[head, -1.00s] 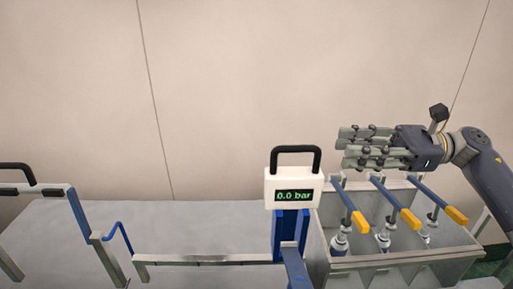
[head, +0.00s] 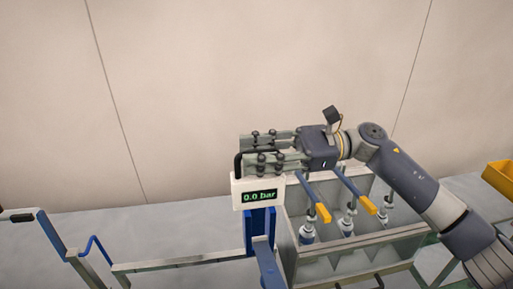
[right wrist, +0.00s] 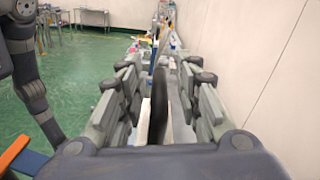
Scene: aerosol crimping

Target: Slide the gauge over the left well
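The gauge (head: 257,194) is a white box with a black loop handle, and its display reads 0.0 bar. It sits on a blue upright at the left end of a grey trough. My right gripper (head: 243,152) is open, with its fingers pointing left around the handle. In the right wrist view the dark handle (right wrist: 160,95) stands between the spread fingers, with no clear contact. The trough (head: 395,241) holds several cans in wells; the left can (head: 307,234) is nearest the gauge. My left gripper is not in view.
Blue levers with yellow ends, one here (head: 323,212), slant over the trough under my right arm. A low metal rail (head: 180,263) and a blue bent bar (head: 95,243) lie to the left. A yellow bin (head: 499,178) is at the far right.

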